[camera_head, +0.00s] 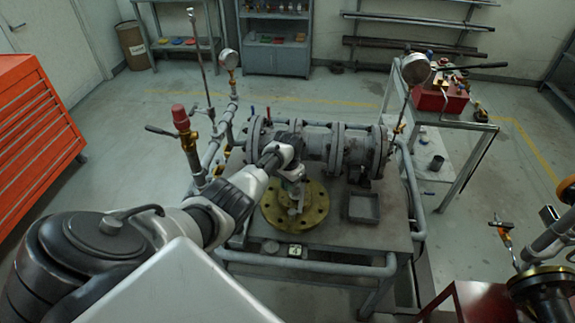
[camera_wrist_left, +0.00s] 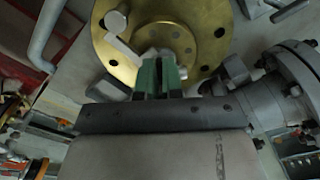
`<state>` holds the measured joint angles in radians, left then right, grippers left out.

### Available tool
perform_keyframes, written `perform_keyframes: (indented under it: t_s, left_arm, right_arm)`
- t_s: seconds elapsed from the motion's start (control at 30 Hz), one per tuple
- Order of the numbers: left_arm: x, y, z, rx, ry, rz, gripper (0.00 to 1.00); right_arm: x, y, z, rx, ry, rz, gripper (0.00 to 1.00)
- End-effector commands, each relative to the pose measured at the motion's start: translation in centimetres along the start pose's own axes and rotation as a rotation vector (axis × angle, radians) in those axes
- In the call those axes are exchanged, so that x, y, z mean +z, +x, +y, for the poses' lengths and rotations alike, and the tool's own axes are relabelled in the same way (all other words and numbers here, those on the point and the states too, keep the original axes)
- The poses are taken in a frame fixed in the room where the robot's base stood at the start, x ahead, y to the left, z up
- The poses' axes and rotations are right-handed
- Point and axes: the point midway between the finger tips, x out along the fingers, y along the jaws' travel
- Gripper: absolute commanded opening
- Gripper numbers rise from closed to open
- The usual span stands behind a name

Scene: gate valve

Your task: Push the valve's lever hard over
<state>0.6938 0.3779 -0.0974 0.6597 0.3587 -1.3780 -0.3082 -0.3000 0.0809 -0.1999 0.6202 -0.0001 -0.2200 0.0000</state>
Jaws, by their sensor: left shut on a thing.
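The gate valve's round brass flange (camera_head: 312,214) lies on the grey workbench, with bolt holes around its rim. It fills the top of the left wrist view (camera_wrist_left: 205,25). A pale grey lever bar (camera_wrist_left: 122,48) crosses the flange towards my fingers, beside a round grey knob (camera_wrist_left: 116,21). My left gripper (camera_head: 293,183) reaches in over the flange from the left. Its green-padded fingers (camera_wrist_left: 158,72) are shut on the lever near the flange's middle. The fingers hide the gripped part. My right gripper is not in view.
A grey flanged pipe (camera_head: 318,143) runs behind the flange. A small square tray (camera_head: 363,207) sits to its right. A side table with a red box (camera_head: 440,98) is at the right.

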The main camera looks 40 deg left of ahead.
Motion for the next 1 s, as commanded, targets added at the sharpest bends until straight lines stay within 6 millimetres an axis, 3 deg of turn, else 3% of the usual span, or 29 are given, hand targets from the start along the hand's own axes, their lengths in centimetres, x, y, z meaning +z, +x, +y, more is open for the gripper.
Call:
perform_keyframes:
  t_s: [0.87,0.9,1.0]
  left_arm:
    - [0.01,0.03,0.05,0.001,0.000,-0.001,0.00]
    - [0.02,0.03,0.05,0.001,0.000,-0.001,0.13]
    - [0.01,0.03,0.04,0.001,0.000,-0.001,0.28]
  right_arm:
    - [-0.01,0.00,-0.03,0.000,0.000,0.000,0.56]
    - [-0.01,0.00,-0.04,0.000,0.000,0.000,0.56]
    - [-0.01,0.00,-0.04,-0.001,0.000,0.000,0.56]
